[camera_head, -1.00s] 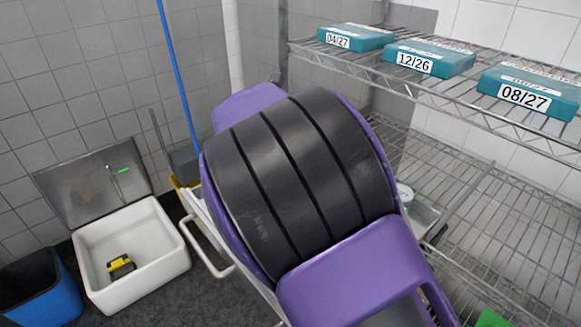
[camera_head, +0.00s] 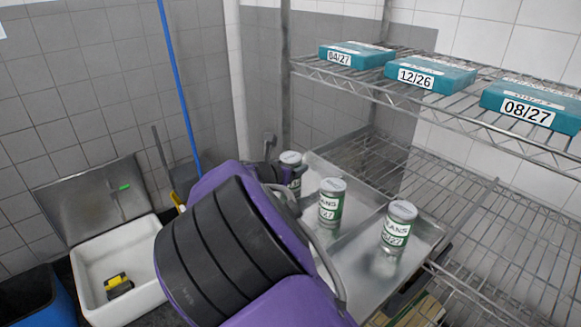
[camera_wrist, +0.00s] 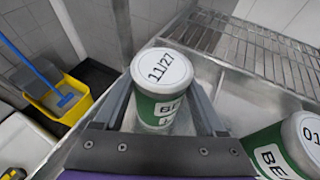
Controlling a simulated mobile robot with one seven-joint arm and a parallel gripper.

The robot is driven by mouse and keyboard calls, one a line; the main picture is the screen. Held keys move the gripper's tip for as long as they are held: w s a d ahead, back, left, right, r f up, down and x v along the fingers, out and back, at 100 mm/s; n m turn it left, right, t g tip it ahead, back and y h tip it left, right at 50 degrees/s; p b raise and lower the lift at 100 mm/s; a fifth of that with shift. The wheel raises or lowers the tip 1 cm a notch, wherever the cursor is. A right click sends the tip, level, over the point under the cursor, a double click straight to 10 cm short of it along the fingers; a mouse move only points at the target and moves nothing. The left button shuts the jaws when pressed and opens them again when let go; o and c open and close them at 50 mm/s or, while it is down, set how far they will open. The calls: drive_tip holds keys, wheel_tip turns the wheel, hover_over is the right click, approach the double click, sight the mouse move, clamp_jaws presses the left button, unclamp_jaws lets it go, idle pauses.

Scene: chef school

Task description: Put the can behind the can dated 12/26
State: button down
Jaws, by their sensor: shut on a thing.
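My gripper (camera_head: 280,174) is shut on a can (camera_head: 291,158) at the left of the metal tray in the head view. In the wrist view this can (camera_wrist: 161,75) stands between my two fingers; its white lid reads 11/27 and its label is green. A middle can (camera_head: 331,204) and a right can (camera_head: 397,228) stand upright on the tray, both with green and white labels; their dates are only partly legible. In the wrist view another can (camera_wrist: 290,150) at lower right has a lid date starting 01. I read no 12/26 on any can.
The metal tray (camera_head: 357,268) is beside a wire rack (camera_head: 500,240). The rack's upper shelf holds teal boxes marked 04/27 (camera_head: 340,57), 12/26 (camera_head: 415,78) and 08/27 (camera_head: 527,108).

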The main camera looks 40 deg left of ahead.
drive_tip(key=shift+r, duration=0.1)
drive_tip(key=shift+f, duration=0.2)
unclamp_jaws()
drive_tip(key=shift+r, duration=0.3)
drive_tip(key=v, duration=1.2)
